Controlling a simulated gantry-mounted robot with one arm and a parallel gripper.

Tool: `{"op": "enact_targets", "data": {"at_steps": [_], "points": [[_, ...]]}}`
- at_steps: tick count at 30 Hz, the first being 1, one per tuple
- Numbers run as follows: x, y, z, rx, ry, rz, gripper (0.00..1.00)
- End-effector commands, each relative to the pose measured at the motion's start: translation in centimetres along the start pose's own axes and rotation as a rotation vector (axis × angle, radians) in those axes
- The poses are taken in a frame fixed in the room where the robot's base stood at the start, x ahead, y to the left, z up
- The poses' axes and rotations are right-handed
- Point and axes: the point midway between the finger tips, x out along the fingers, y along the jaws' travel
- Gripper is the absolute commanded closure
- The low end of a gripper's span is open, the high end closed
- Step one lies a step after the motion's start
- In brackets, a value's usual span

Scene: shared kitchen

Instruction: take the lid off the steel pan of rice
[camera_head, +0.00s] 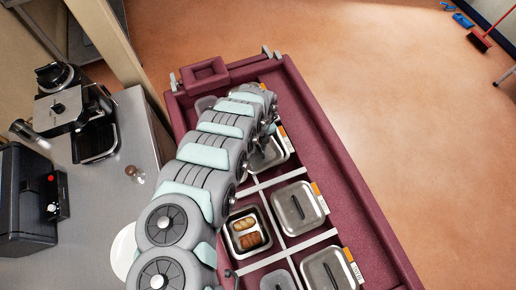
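Steel pans with lids sit in a maroon cart (345,180). One lidded pan (268,155) lies just below the end of my arm and is partly covered by it. Another lidded pan (300,208) with a dark handle is in clear view, and a further one (330,272) is at the bottom edge. I see no rice, and the labels are too small to read, so I cannot tell which pan holds it. My gripper (270,126) is at the far end of the arm, over or beside the partly covered pan. Its fingers are mostly hidden and I cannot tell whether it is open.
An open pan with bread rolls (247,231) sits left of the clear lidded pan. White dividers (305,244) separate the pans. A steel counter (95,205) with a coffee machine (75,110) stands at the left.

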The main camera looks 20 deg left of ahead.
Motion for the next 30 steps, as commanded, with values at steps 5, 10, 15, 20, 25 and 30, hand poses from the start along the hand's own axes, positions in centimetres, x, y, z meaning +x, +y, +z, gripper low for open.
{"op": "enact_targets", "data": {"at_steps": [5,10,15,20,25,30], "points": [[0.19,0.06,0.08,0.0,-0.002,0.001,0.63],[0.19,0.06,0.06,-0.001,-0.001,0.001,0.68],[0.19,0.07,0.05,-0.001,-0.001,0.001,0.82],[0.19,0.06,0.04,-0.001,-0.001,0.001,0.95],[0.2,0.06,0.04,-0.001,-0.001,0.001,1.0],[0.2,0.07,0.03,-0.001,0.0,0.001,1.0]]}}
